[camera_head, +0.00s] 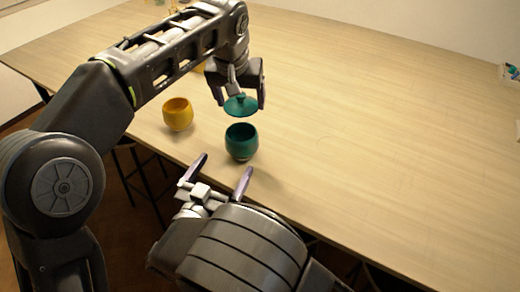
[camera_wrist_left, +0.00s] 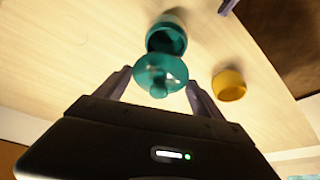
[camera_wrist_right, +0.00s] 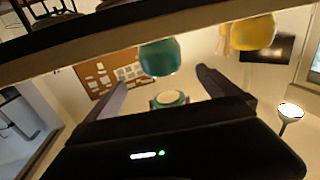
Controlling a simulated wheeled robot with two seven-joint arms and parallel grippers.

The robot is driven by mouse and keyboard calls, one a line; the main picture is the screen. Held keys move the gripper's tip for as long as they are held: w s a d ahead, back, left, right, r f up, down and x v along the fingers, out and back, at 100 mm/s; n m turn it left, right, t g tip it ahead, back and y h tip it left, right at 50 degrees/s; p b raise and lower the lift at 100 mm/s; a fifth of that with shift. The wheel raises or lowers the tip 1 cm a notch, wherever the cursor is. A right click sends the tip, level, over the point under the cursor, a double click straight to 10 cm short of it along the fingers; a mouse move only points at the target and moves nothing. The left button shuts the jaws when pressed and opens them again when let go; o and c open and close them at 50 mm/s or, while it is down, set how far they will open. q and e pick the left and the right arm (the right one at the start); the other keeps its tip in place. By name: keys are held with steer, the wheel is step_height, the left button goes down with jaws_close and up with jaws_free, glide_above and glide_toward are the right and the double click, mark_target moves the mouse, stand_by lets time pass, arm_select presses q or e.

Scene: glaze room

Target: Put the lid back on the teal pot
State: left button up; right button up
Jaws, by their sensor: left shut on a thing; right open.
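The teal pot (camera_head: 241,142) stands upright and uncovered near the table's front edge. It also shows in the left wrist view (camera_wrist_left: 167,36) and the right wrist view (camera_wrist_right: 160,58). My left gripper (camera_head: 240,100) is shut on the teal lid (camera_head: 240,106), holding it level, a little above and behind the pot, apart from it. The lid and its knob show between the fingers in the left wrist view (camera_wrist_left: 160,74). My right gripper (camera_head: 222,168) is open and empty at the table's front edge, in front of and below the pot, not touching it.
A yellow pot (camera_head: 178,114) stands left of the teal pot, close to my left arm. A yellow thing (camera_head: 201,69) is partly hidden behind my left arm. The wooden table (camera_head: 380,130) is clear to the right. Small items lie at the far right edge.

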arm_select(q)
steer(key=shift+a, duration=0.25)
arm_select(e)
steer(key=shift+a, duration=0.2)
arm_select(q)
steer(key=shift+d, duration=0.1)
arm_select(e)
steer(key=shift+w+d, duration=0.15)
steer(key=shift+w, duration=0.05)
steer(key=x, duration=1.1)
steer(key=shift+w+d, duration=0.15)
steer(key=shift+w, duration=0.2)
steer(key=shift+c, duration=0.3)
steer(key=c, duration=1.9)
arm_select(q)
glide_toward(240, 126)
steer(key=shift+s+d+f, duration=0.2)
steer(key=shift+d+f, duration=0.05)
steer(key=shift+f, duration=0.25)
steer(key=shift+s+d+f, duration=0.25)
steer(key=shift+f, duration=0.25)
steer(key=shift+f, duration=0.1)
steer(key=shift+f, duration=0.8)
steer(key=shift+f, duration=0.65)
